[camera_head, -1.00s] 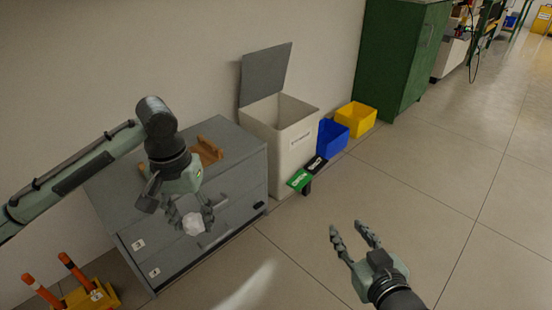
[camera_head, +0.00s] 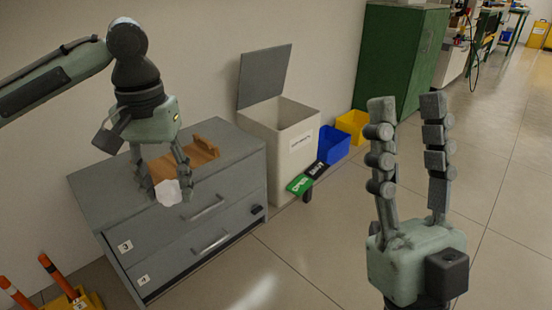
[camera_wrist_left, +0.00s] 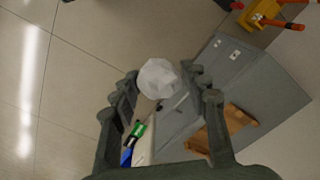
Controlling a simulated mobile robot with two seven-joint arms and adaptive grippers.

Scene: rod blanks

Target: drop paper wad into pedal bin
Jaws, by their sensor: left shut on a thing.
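The white paper wad (camera_head: 168,192) is held between the fingertips of my left gripper (camera_head: 170,186), in front of the grey drawer cabinet. It also shows in the left wrist view (camera_wrist_left: 158,78), between the finger ends. The pedal bin (camera_head: 290,150) is a white box to the right of the cabinet. Its grey lid (camera_head: 265,76) stands up open, and its pedal side carries a green plate (camera_head: 300,184) and a black one. My left gripper is to the left of the bin, apart from it. My right gripper (camera_head: 410,150) is open and empty at the right, fingers pointing up.
The grey drawer cabinet (camera_head: 100,195) has a wooden rack (camera_head: 190,157) on top. Blue (camera_head: 333,144) and yellow (camera_head: 353,124) bins and a green cabinet (camera_head: 398,58) stand beyond the pedal bin. Orange posts (camera_head: 55,272) are at lower left. Floor at right is clear.

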